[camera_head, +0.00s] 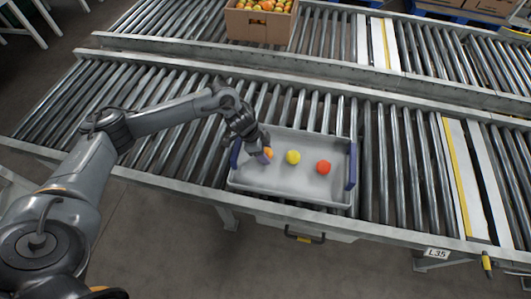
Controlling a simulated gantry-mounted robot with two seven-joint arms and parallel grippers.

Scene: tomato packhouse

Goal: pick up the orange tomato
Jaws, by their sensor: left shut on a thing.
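The orange tomato (268,153) is at the left end of the grey tray (290,192), partly hidden by my left gripper (264,156). My left gripper points down over the tray's left side and is shut on the orange tomato. I cannot tell whether the tomato still touches the tray floor. A yellow tomato (293,157) lies just right of it, apart from the gripper. A red tomato (323,167) lies farther right in the tray. My right gripper is not in view.
The tray has blue end handles (351,165) and sits on a roller conveyor (395,165). A metal rail (330,70) separates it from a second conveyor behind. A cardboard box of tomatoes (258,26) stands there. Bare rollers lie on both sides of the tray.

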